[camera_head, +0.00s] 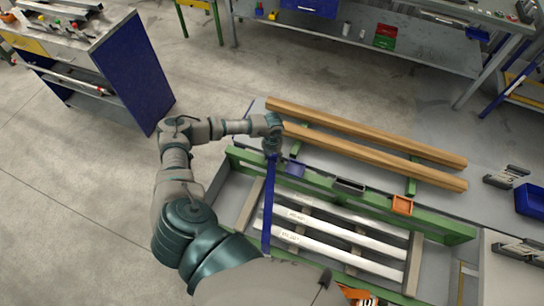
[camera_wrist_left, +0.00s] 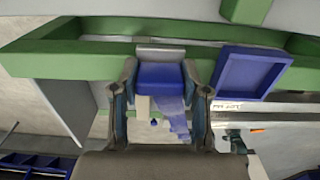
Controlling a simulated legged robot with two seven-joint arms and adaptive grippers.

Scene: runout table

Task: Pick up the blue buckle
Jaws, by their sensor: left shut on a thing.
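The blue buckle (camera_wrist_left: 160,75) sits between the two fingers of my left gripper (camera_wrist_left: 164,97) in the left wrist view, with the fingers closed against its sides. A silvery metal part shows at its far edge. A blue strap (camera_wrist_left: 178,118) hangs below it. In the head view my left gripper (camera_head: 272,152) is above the green rail, and the blue strap (camera_head: 268,205) runs from it down across the white bars. The buckle itself is mostly hidden by the gripper there. My right gripper is not in view.
A blue tray (camera_head: 294,169), a dark tray (camera_head: 349,186) and an orange tray (camera_head: 402,205) sit along the green rail (camera_head: 440,222). Long wooden beams (camera_head: 375,145) lie behind it. White bars (camera_head: 335,240) lie on supports in front. A blue-sided workbench (camera_head: 138,72) stands at left.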

